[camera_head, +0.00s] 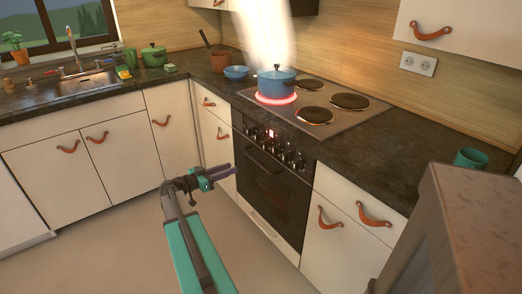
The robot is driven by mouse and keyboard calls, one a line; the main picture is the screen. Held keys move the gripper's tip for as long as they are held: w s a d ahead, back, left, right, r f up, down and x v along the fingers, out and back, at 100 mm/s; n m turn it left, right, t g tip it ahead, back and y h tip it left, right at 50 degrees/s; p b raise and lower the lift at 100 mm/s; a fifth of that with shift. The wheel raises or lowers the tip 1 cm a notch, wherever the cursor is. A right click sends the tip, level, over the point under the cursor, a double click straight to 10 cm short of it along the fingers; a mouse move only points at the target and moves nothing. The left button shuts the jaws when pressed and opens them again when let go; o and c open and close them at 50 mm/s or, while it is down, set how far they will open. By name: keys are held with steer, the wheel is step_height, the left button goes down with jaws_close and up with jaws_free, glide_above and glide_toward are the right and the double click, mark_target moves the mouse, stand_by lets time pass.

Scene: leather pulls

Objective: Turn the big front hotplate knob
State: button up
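The oven front (270,185) has a row of small knobs (290,156) along its upper panel, with a small red-lit display (271,133) among them. I cannot tell which knob belongs to the big front hotplate. The front-left hotplate (262,98) glows red, and a blue lidded pot (277,82) stands on it with bright steam above. The other hotplates, such as the front-right one (314,115), are dark. My gripper (236,170) is in front of the oven's left side, lower than the knobs and apart from them. Its fingers look close together; the gap is unclear.
A dark worktop (370,150) surrounds the hob. A blue bowl (236,73) and brown pan (219,60) stand left of it, a teal cup (470,160) far right. Cabinets with leather pulls (330,218) flank the oven. A brown block-like shape (460,235) fills the lower right. The floor (130,240) is clear.

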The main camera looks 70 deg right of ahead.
mark_target(264, 145)
steer(key=d+r, duration=0.1)
steer(key=s+d+r+m, duration=0.1)
steer(key=r, duration=0.1)
steer(key=d+r+m+g, duration=0.1)
steer(key=shift+s+r+h, duration=0.2)
steer(key=shift+s+h, duration=0.1)
steer(key=shift+s, duration=0.1)
steer(key=shift+d, duration=0.1)
steer(key=p+x, duration=0.1)
steer(key=x, duration=1.2)
steer(key=shift+s+d+p, duration=0.25)
steer(key=shift+d+p, duration=0.05)
steer(key=shift+p, duration=0.1)
steer(key=shift+c, duration=0.4)
jaws_close()
steer(key=shift+r, duration=0.1)
